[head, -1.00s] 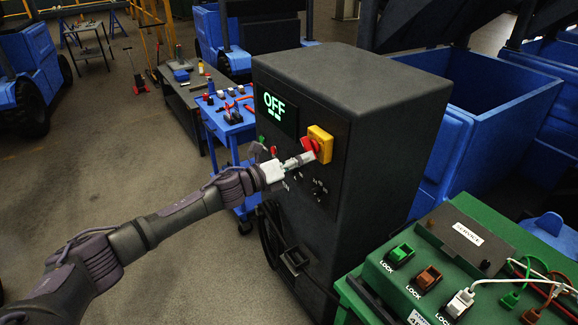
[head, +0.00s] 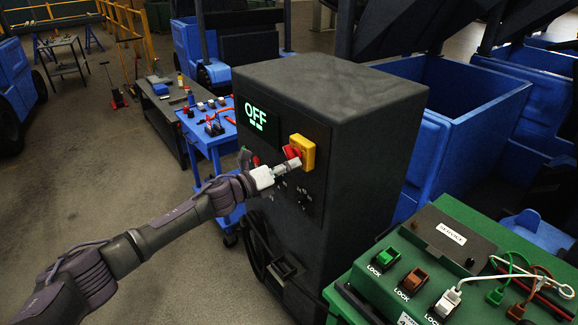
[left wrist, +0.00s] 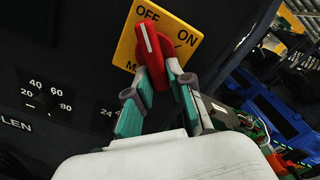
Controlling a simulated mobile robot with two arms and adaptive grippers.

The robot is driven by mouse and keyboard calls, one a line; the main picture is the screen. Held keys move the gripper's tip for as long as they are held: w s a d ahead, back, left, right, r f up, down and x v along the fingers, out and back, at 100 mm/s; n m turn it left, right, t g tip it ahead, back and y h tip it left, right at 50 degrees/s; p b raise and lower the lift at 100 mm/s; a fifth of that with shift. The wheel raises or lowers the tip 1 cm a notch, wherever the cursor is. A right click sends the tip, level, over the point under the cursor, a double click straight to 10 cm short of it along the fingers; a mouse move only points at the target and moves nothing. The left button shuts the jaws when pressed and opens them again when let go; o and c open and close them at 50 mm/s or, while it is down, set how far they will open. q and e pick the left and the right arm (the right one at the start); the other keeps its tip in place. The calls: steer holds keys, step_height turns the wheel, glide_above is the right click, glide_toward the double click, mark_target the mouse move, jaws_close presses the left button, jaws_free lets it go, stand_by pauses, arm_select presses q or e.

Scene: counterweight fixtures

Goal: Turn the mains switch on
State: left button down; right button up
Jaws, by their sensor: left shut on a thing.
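The mains switch is a red handle (left wrist: 152,55) on a yellow plate (left wrist: 188,50) lettered OFF and ON. In the left wrist view the white line on the handle points towards OFF. The switch also shows in the head view as a yellow block (head: 303,151) on the front of a dark cabinet (head: 345,150). The fingers hide part of the handle in the head view. My right gripper is out of view.
Small dials (left wrist: 45,100) sit on the panel beside the switch. A green bench (head: 455,285) with coloured plugs and leads stands at the front right. A blue tool cart (head: 205,140) stands behind the cabinet at left. Open floor lies to the left.

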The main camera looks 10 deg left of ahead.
arm_select(q)
steer(key=shift+w+d+r, duration=0.1)
steer(key=shift+d+r, duration=0.05)
steer(key=shift+r, duration=0.2)
